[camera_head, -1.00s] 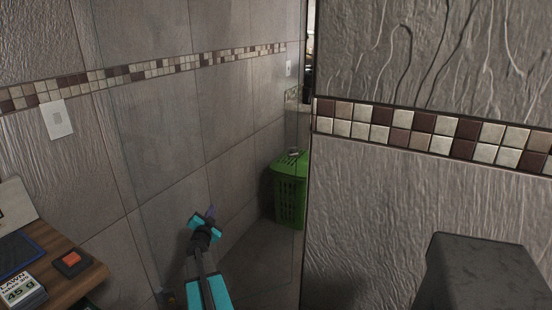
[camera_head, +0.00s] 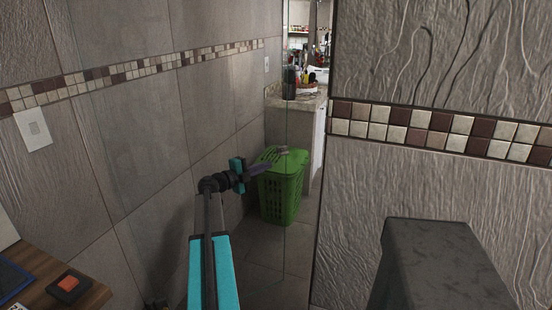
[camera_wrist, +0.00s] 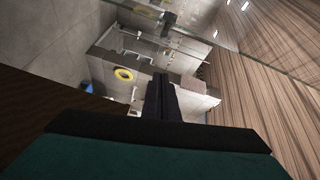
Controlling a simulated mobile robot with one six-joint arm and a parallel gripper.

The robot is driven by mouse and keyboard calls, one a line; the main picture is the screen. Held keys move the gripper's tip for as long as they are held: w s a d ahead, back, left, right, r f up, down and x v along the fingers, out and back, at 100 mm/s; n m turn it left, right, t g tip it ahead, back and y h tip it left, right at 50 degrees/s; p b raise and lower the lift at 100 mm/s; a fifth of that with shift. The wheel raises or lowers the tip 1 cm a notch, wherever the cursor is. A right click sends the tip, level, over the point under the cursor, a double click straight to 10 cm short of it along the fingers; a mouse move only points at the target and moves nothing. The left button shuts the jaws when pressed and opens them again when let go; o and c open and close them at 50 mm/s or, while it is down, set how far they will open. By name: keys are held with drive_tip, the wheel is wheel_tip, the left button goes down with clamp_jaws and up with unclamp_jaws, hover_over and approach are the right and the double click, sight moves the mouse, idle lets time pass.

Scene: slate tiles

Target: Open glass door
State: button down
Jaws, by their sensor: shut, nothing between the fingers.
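The glass door is a clear pane. Its thin greenish upright edge (camera_head: 285,130) stands in the doorway, to the left of the near tiled wall. How far the pane reaches to the left is hard to see. My gripper (camera_head: 266,168) is shut and empty, just left of that edge, pointing right in front of the green basket. I cannot tell whether it touches the glass. In the wrist view my dark fingers (camera_wrist: 162,98) are together, with nothing between them. A pane edge slants across the top there, with a metal fitting (camera_wrist: 168,20) that I cannot identify.
A green lidded basket (camera_head: 282,190) stands on the floor beyond the gripper. A counter (camera_head: 300,103) with several items is behind it. The near tiled wall (camera_head: 420,200) bounds the right side. A wooden desk (camera_head: 75,292) is at lower left. Bare floor shows below the basket.

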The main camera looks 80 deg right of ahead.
drive_tip(key=s+d+f+p, duration=0.1)
drive_tip(key=s+d+p, duration=0.1)
drive_tip(key=d, duration=0.9)
drive_tip(key=shift+s+f, duration=0.15)
drive_tip(key=shift+s, duration=0.7)
